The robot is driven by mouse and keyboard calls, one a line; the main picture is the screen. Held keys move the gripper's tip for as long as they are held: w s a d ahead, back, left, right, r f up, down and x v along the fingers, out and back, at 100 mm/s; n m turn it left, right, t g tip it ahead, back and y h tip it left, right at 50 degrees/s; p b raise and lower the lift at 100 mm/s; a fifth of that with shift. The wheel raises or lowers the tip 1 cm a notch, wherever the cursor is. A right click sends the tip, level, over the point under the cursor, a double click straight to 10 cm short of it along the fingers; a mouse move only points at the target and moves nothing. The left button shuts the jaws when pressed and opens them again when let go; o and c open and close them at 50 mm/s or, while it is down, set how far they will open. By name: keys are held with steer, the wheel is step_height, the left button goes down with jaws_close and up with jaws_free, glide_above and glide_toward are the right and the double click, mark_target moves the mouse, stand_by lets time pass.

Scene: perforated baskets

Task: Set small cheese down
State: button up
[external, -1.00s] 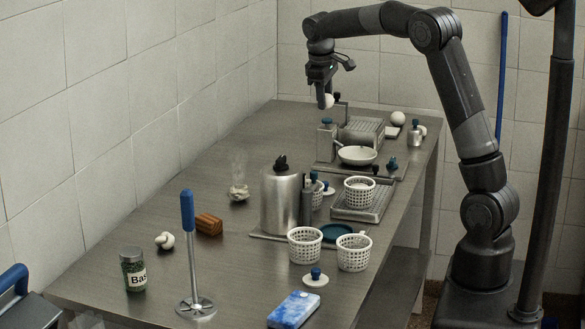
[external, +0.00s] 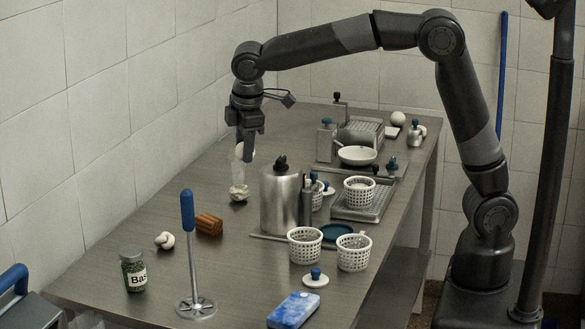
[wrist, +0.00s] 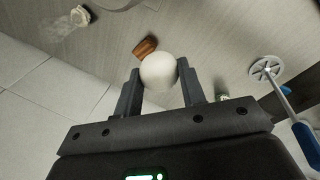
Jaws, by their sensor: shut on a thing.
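The small cheese is a smooth white ball (wrist: 158,72), held between the two fingers of my gripper (wrist: 158,80) in the wrist view. In the external view my gripper (external: 245,150) points down over the back left part of the table, near the wall. The cheese there is partly hidden by the fingers and steam, with a pale edge (external: 239,152) showing. It is in the air, above the metal table (external: 120,240).
A steaming pale lump (external: 239,193) sits on the table below my gripper. A brown wooden block (external: 209,225) lies nearer the front.

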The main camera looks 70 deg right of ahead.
steer(key=s+a+n, duration=0.1)
steer(key=s+a, duration=0.1)
steer(key=a, duration=0.3)
glide_above(219, 279)
steer(key=f, duration=1.8)
steer(key=shift+s+a, duration=0.25)
steer(key=shift+a, duration=0.05)
steer(key=shift+s+a+x, duration=0.15)
steer(key=shift+x, duration=0.85)
steer(key=shift+s+a+x, duration=0.1)
steer(key=shift+a+x, duration=0.1)
steer(key=shift+x, duration=0.75)
steer(key=shift+f, duration=0.2)
steer(key=o, duration=1)
